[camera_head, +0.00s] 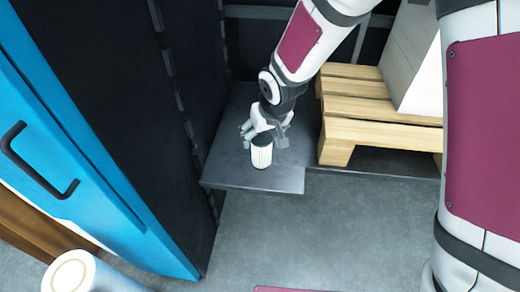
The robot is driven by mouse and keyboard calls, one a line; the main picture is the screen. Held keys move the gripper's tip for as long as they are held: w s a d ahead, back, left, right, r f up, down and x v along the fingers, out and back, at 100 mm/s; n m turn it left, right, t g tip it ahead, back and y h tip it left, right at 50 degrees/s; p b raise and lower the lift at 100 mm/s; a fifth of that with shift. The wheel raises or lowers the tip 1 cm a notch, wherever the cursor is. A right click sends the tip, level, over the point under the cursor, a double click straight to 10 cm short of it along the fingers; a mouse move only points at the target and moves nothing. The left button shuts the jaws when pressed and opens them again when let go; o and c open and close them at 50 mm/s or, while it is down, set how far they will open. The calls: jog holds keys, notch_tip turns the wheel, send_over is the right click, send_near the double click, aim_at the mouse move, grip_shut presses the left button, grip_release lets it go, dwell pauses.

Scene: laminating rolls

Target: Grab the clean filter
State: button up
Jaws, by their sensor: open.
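The clean filter (261,155) is a small white cylinder with a dark top. It stands upright on a low dark grey plate (285,182) near the middle of the view. My gripper (262,138) is open and right at the filter's upper end, reaching down from above and behind. Its fingers partly overlap the filter's top in this view. I cannot tell whether the fingers touch the filter.
A wooden pallet (375,138) with a white block (412,60) stands to the right of the plate. A black wall and a blue door (85,170) with a dark handle are at left. A white roll (72,274) is at lower left. Grey floor lies clear in front.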

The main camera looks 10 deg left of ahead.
jog(key=b+x, duration=0.1)
jog(key=x, duration=0.3)
jog(key=b+x, duration=0.2)
jog(key=x, duration=0.3)
jog(key=shift+d+f, duration=0.15)
jog(key=shift+f, duration=0.2)
jog(key=shift+c, duration=0.6)
jog(key=c, duration=1.1)
